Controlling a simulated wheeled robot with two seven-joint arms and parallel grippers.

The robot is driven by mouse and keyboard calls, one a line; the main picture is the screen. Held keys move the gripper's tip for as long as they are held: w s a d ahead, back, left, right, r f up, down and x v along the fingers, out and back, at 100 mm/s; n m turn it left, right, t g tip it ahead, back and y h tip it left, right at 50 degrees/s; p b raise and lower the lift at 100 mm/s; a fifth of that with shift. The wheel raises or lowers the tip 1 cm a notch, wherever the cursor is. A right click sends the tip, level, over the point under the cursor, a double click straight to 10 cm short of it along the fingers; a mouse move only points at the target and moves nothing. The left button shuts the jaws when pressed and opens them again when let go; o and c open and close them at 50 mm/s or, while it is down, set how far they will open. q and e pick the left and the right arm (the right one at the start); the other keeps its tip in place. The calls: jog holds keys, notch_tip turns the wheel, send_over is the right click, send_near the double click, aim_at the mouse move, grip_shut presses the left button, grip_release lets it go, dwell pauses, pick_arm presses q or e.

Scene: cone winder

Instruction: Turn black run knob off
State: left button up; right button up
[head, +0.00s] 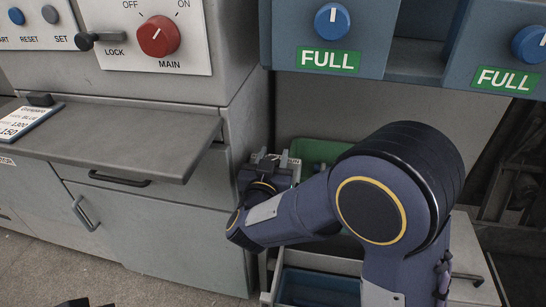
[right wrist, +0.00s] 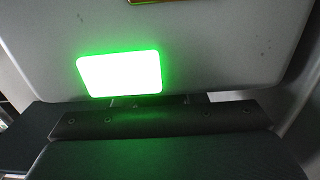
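No knob labelled RUN can be made out in either view. The upper left panel in the head view has a red MAIN knob (head: 158,36) between OFF and ON marks, and a dark lever (head: 86,41) beside LOCK. My right gripper (head: 268,163) is in front of the lower cabinet, right of the grey shelf and well below the panel. Its fingers are too small and dark to read. In the right wrist view a bright green lit rectangle (right wrist: 119,73) shows on a grey surface, behind a dark bar. A dark sliver at the head view's bottom edge may be my left gripper.
A grey shelf (head: 120,134) juts out below the panel, with a printed card (head: 26,121) at its left. Blue knobs (head: 332,21) sit above green FULL labels (head: 329,59) at upper right. A blue bin (head: 316,290) is low, beneath my right arm.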

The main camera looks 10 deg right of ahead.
jog(key=shift+c, duration=0.8)
jog(key=shift+n+y, duration=0.4)
jog(key=shift+y, duration=0.2)
jog(key=shift+a+f+n+t+y+b, duration=0.1)
jog(key=shift+n+t+y+b, duration=0.2)
jog(key=shift+n+t+y, duration=0.45)
jog(key=n+y+b, duration=0.2)
jog(key=y, duration=0.2)
jog(key=shift+a+f, duration=0.1)
jog(key=n+y+b, duration=0.2)
jog(key=y+b, duration=0.1)
jog(key=n+y+b, duration=0.1)
jog(key=y+b, duration=0.1)
jog(key=shift+a+f+n+g, duration=0.1)
jog(key=shift+a+n+g, duration=0.15)
jog(key=shift+a+g, duration=0.1)
jog(key=shift+a+r+n+g+y+b, duration=0.15)
jog(key=shift+n+g+y+b, duration=0.35)
jog(key=shift+y+b, duration=0.5)
jog(key=shift+r, duration=0.1)
